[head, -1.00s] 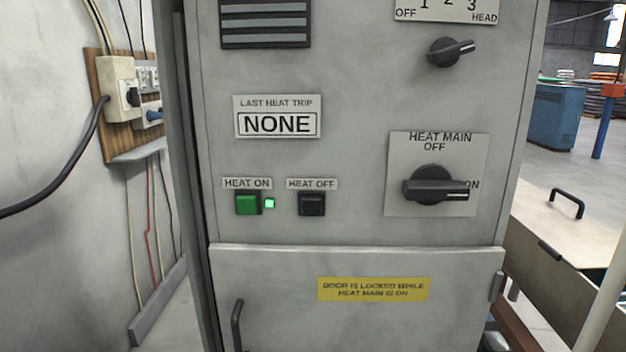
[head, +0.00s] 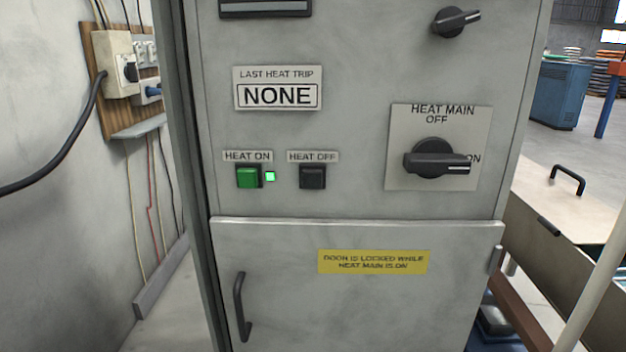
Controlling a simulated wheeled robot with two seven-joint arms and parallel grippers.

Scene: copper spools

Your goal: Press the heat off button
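The heat off button (head: 312,177) is a black square button on the grey cabinet's front, under a "HEAT OFF" label (head: 313,156). To its left is the green heat on button (head: 248,177), with a small green lamp (head: 270,176) lit beside it. The heat main knob (head: 437,160) at the right is black, and its pointer lies horizontal toward "ON". Neither of my grippers is in the head view.
The lower cabinet door (head: 350,310) has a black handle (head: 242,307) and a yellow lock notice (head: 373,262). A beige lidded box (head: 560,200) stands at the right. A black cable (head: 60,165) hangs at the left wall.

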